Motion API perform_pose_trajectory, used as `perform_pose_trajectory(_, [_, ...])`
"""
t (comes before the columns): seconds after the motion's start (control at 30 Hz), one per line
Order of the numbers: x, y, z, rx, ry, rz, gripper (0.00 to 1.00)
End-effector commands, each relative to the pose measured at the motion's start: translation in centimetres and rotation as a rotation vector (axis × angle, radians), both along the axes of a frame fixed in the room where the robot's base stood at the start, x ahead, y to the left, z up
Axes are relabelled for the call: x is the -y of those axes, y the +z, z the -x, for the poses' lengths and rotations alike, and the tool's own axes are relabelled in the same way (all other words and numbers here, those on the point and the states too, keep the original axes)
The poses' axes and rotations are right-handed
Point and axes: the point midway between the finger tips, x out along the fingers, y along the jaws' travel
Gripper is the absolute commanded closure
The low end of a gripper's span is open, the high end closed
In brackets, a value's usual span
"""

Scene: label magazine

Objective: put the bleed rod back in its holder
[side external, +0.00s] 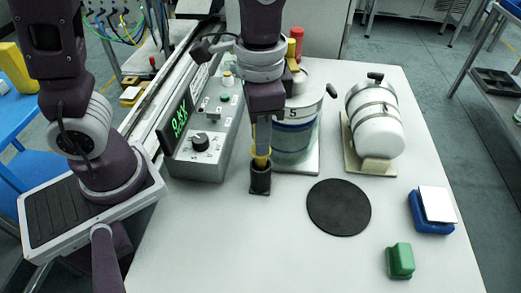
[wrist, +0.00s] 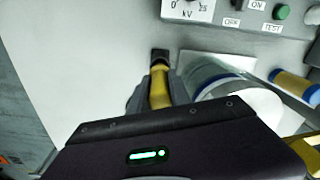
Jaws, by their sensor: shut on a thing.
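The bleed rod is yellow, and a short stretch of it (side external: 260,159) shows below my gripper (side external: 261,146) in the side view. The black upright holder (side external: 260,180) stands on the white table right below. The rod's lower part meets the holder's mouth in that view; how deep it sits is hidden. In the wrist view, the yellow rod (wrist: 160,90) runs between the grey fingers of my gripper (wrist: 158,98), which are shut on it. A black piece (wrist: 160,55) shows at its far end; I cannot tell whether this is the holder or a rod tip.
A grey control box (side external: 207,140) with a green display stands left of the holder. A blue-and-white cylinder (side external: 294,135) stands close behind and right. A white tank (side external: 380,130), black round mat (side external: 339,207), blue block (side external: 428,222) and green block (side external: 400,261) lie right. The front table is clear.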

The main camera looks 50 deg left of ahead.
Motion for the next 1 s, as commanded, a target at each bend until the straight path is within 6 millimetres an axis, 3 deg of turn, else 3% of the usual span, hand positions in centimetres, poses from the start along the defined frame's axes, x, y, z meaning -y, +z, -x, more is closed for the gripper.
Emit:
perform_pose_trajectory(0.17, [0.0,-2.9,0.1,-0.003,0.001,0.000,1.00])
perform_pose_trajectory(0.73, [0.0,-3.9,0.0,-0.002,0.001,-0.001,1.00])
perform_pose_trajectory(0.77, [0.0,-3.9,0.0,-0.001,0.001,0.000,0.73])
perform_pose_trajectory(0.83, [0.0,-3.9,0.0,-0.001,0.001,0.000,0.59])
perform_pose_trajectory(0.87, [0.0,-3.9,0.0,-0.001,0.001,0.000,0.55])
perform_pose_trajectory(1.0, [0.0,-3.9,0.0,-0.001,0.001,0.000,0.55])
